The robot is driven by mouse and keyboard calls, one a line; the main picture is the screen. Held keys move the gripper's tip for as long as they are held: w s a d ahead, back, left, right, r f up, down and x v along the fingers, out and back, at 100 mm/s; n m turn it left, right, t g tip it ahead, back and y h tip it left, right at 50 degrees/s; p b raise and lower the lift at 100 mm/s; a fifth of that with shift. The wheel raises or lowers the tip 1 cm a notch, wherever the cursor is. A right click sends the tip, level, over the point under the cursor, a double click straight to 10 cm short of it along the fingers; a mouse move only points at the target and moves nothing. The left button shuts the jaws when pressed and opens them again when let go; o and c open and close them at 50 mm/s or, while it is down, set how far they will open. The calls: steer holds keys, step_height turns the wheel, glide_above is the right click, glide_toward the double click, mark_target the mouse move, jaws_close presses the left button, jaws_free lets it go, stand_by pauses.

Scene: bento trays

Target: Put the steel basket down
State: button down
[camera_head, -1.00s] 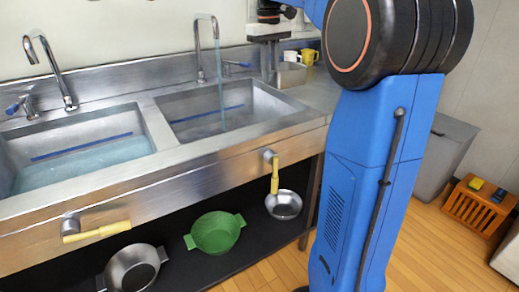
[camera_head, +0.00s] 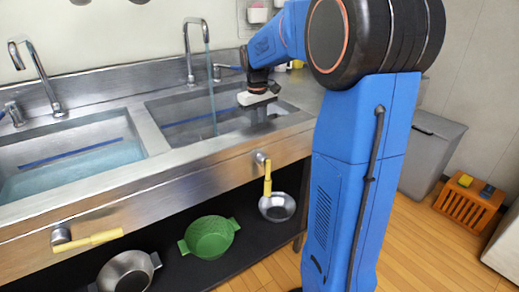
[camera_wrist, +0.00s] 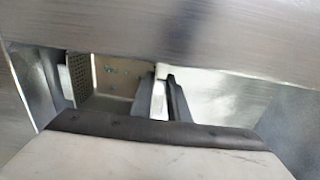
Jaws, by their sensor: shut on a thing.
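My gripper (camera_head: 261,114) reaches down into the right end of the right sink basin (camera_head: 165,107), close to its front rim. In the wrist view the fingers of my gripper (camera_wrist: 160,97) are shut on a pale upright edge of the steel basket. The perforated side of the steel basket (camera_wrist: 82,78) shows left of the fingers, below a broad steel band. Most of the basket is hidden by that band and by my gripper's body. In the head view I cannot make the basket out. Whether it touches the basin floor cannot be told.
Water runs from the right tap (camera_head: 190,50) into the right basin, left of my gripper. The left basin (camera_head: 75,160) holds water. A green pan (camera_head: 209,238) and steel pans stand on the dark shelf below. Yellow-handled levers (camera_head: 267,178) stick out from the counter front.

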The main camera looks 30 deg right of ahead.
steer(key=shift+f, duration=4.1)
steer(key=shift+f, duration=0.1)
steer(key=c, duration=1.7)
jaws_free()
steer(key=shift+c, duration=0.2)
steer(key=shift+o, duration=0.3)
steer(key=r, duration=1.1)
steer(key=shift+a+r, duration=0.3)
steer(key=shift+r, duration=0.3)
